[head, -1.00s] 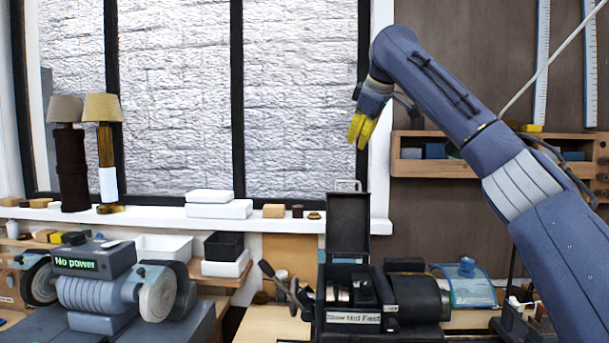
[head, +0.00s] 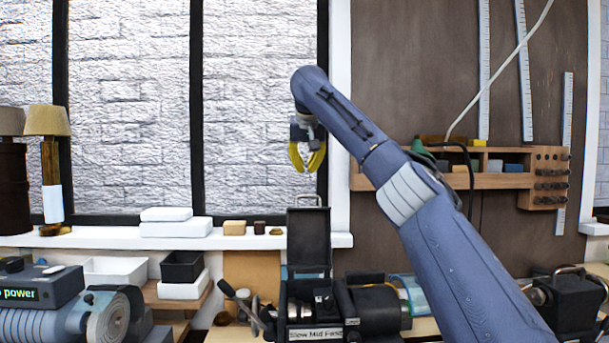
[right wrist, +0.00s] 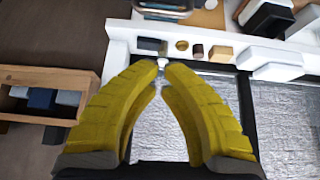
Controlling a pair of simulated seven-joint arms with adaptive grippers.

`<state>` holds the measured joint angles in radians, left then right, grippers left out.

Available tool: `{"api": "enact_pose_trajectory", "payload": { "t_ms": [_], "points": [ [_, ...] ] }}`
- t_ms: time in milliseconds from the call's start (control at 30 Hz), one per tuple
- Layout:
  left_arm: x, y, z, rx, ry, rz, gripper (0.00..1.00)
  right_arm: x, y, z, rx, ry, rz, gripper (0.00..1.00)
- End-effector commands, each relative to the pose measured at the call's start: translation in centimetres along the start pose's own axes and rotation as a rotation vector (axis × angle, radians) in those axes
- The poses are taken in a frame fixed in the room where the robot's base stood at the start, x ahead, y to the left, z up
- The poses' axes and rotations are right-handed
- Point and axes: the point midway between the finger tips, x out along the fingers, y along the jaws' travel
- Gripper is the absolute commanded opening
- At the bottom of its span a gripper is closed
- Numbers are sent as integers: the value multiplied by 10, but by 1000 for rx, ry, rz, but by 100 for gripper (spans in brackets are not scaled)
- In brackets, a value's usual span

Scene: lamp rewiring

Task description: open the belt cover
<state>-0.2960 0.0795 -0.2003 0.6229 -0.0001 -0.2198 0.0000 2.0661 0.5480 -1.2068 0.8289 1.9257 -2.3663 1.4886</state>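The belt cover (head: 309,240) is a dark lid with a metal loop handle (head: 305,199) on its top edge. It stands upright, swung open, at the back of the box (head: 300,335) labelled "Slow Mid Fast". Pale metal parts show inside the box. My right gripper (head: 305,171) hangs in the air just above the handle in the picture, apart from it, in front of the window. My left gripper is out of view.
A dark motor (head: 380,305) adjoins the box on the right, with levers (head: 240,300) on the left. The window sill (head: 100,238) behind holds white boxes (head: 175,228) and small blocks. A wooden wall shelf (head: 470,180) is behind my right arm.

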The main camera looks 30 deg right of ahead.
Motion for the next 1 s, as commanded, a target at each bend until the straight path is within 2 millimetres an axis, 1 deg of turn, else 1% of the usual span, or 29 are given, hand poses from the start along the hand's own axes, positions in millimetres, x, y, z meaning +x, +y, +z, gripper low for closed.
{"api": "enact_pose_trajectory", "payload": {
  "t_ms": [33,167,500,600,800,1000],
  "points": [
    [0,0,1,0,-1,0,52,8,1,0,0,-2,2,0],
    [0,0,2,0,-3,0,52,30,1,1,0,-3,2,0],
    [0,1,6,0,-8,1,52,92,1,1,-2,-2,2,0],
    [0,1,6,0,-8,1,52,82,1,6,-4,3,-1,0],
    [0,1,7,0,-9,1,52,73,1,19,-4,2,0,0],
    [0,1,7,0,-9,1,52,66,1,27,-2,2,1,0]
  ]
}}
